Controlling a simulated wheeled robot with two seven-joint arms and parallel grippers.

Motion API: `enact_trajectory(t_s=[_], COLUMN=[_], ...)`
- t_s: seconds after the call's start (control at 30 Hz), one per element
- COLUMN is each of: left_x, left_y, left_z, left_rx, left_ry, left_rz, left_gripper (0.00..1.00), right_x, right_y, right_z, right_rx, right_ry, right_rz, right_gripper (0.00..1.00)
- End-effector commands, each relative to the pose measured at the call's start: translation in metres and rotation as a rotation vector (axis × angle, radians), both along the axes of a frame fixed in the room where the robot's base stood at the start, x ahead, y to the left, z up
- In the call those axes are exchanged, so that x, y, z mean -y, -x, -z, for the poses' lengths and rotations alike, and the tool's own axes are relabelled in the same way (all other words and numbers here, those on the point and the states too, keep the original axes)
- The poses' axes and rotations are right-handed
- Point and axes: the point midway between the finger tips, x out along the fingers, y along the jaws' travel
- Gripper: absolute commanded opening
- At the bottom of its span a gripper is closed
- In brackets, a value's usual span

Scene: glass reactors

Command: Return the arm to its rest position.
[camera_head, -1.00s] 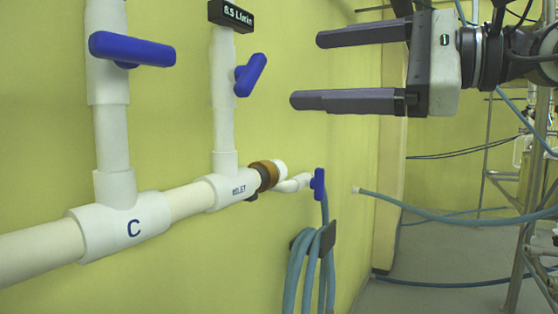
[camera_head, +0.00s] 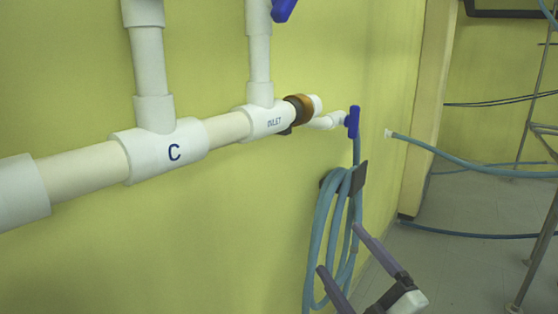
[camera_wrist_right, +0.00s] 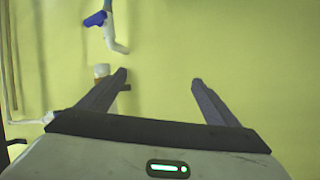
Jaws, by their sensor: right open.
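My right gripper (camera_head: 340,258) is low at the bottom right of the head view, in front of the lower wall and the coiled hose. Its two dark fingers are apart with nothing between them. In the right wrist view the fingers (camera_wrist_right: 158,82) are also spread and empty, pointing at the yellow wall. My left gripper is not in view.
White pipe marked C (camera_head: 165,153) runs along the yellow wall, with a blue valve handle (camera_head: 352,122) at its right end. A coiled blue hose (camera_head: 335,225) hangs from a dark hook. Another hose (camera_head: 450,158) stretches right towards metal framing. Grey floor (camera_head: 460,265) is open at right.

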Motion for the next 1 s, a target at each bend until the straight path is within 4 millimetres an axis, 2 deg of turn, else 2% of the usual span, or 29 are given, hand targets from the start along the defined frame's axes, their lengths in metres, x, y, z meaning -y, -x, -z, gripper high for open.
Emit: enact_trajectory(t_s=[0.03,0.1,0.17,0.2,0.27,0.3,0.4,0.5,0.6,0.7,0.8,1.0], left_x=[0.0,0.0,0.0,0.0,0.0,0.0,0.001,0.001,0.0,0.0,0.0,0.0], left_y=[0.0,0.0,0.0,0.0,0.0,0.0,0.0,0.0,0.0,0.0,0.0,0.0], left_z=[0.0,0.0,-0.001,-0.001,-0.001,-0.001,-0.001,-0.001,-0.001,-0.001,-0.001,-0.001], left_rx=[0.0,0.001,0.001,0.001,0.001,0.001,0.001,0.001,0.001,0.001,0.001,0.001], left_ry=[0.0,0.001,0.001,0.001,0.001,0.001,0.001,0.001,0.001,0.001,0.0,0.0], left_rz=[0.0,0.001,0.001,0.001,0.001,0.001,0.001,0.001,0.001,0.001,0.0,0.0], left_gripper=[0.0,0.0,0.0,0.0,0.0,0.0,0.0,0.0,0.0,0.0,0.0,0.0], right_x=[0.007,0.016,0.023,0.027,0.031,0.033,0.037,0.039,0.038,0.037,0.037,0.037], right_y=[0.011,0.027,0.046,0.06,0.085,0.103,0.153,0.202,0.24,0.264,0.273,0.273], right_z=[0.043,0.093,0.135,0.162,0.201,0.225,0.28,0.32,0.346,0.359,0.364,0.364], right_rx=[-0.134,-0.299,-0.434,-0.522,-0.652,-0.735,-0.931,-1.092,-1.209,-1.277,-1.302,-1.302], right_ry=[-0.085,-0.191,-0.278,-0.333,-0.413,-0.464,-0.584,-0.681,-0.751,-0.794,-0.811,-0.811], right_rz=[0.025,0.065,0.101,0.127,0.169,0.199,0.274,0.345,0.401,0.437,0.45,0.45], right_gripper=[0.84,0.84,0.84,0.84,0.84,0.84,0.84,0.84,0.84,0.84,0.84,0.84])
